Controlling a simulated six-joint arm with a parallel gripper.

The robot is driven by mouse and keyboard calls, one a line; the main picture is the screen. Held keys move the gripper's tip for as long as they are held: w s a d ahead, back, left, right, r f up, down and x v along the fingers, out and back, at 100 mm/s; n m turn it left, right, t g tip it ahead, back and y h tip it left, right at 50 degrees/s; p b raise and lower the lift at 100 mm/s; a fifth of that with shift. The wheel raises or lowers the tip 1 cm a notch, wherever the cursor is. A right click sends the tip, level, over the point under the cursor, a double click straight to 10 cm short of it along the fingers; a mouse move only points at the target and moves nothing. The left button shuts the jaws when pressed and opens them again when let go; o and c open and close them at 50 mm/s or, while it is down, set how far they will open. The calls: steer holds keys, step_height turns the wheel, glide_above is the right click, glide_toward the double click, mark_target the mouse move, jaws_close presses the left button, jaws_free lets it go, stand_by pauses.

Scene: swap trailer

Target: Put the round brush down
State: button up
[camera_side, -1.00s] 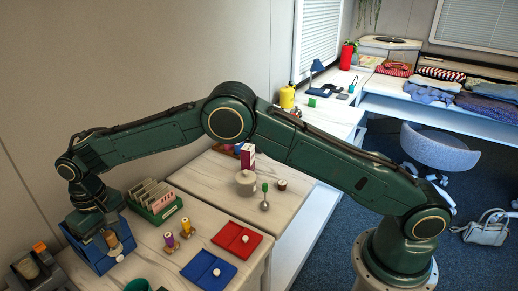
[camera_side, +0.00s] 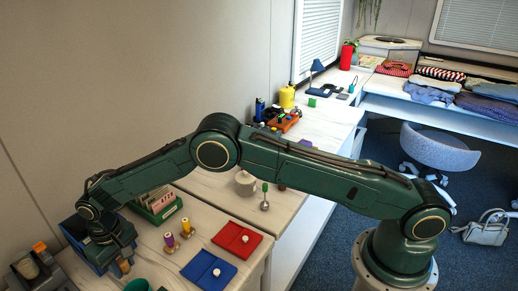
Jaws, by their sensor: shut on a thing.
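My gripper (camera_side: 120,256) is at the lower left, low over the front of the blue bin. It is shut on a small tan piece, which I take to be the round brush (camera_side: 125,267). Only a short part of the brush shows below the jaws, and its bristles cannot be made out. I cannot tell whether its lower end touches the table. The blue bin (camera_side: 72,228) is partly hidden behind my wrist.
A green cup (camera_side: 138,285) stands close to the right at the bottom edge. A green card box (camera_side: 160,208), thread spools (camera_side: 186,227), a red tray (camera_side: 240,238) and a blue tray (camera_side: 212,272) lie to the right. A dark holder (camera_side: 35,270) stands to the left.

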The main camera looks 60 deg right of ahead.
mark_target(121, 261)
steer(key=shift+f, duration=0.8)
steer(key=shift+f, duration=0.15)
steer(key=o, duration=1)
steer(key=shift+c, duration=0.2)
step_height(121, 261, up, 12)
steer(key=shift+r, duration=0.1)
steer(key=shift+d+r, duration=0.1)
steer(key=shift+r, duration=0.05)
